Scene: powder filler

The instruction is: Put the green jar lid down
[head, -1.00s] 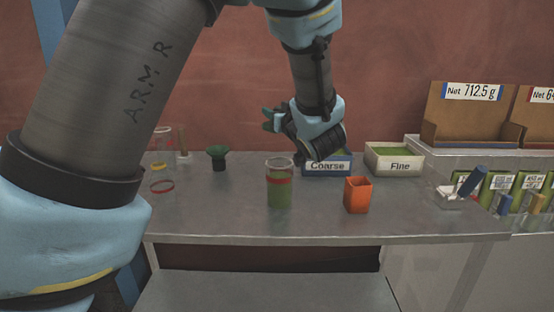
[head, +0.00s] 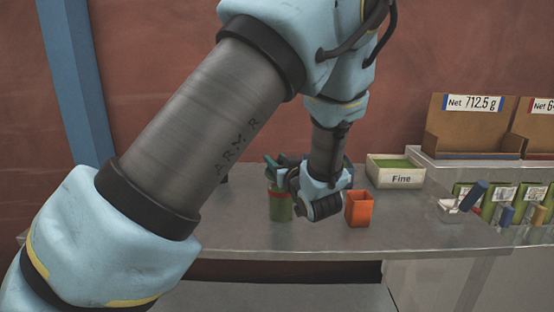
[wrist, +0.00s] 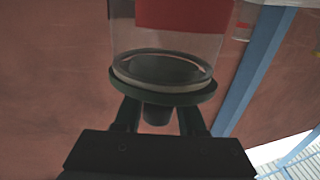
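The green jar lid (wrist: 200,97) is a dark green disc with a knob; it shows in the wrist view. My gripper (wrist: 157,112) has its two fingers on either side of the knob and looks shut on it. The glass jar (head: 281,208) with green powder and a red band stands upright on the table; its glass also shows in the wrist view (wrist: 125,35), inverted. The lid is at the jar's mouth; I cannot tell whether it is fully seated. In the head view my gripper and wrist partly hide the lid and jar top.
An orange square cup (head: 359,210) stands close to the right of my wrist. The "Fine" bin (head: 398,181) is behind it. A small tray with a blue-handled tool (head: 473,196) is at the right. The front of the grey table (head: 400,237) is clear.

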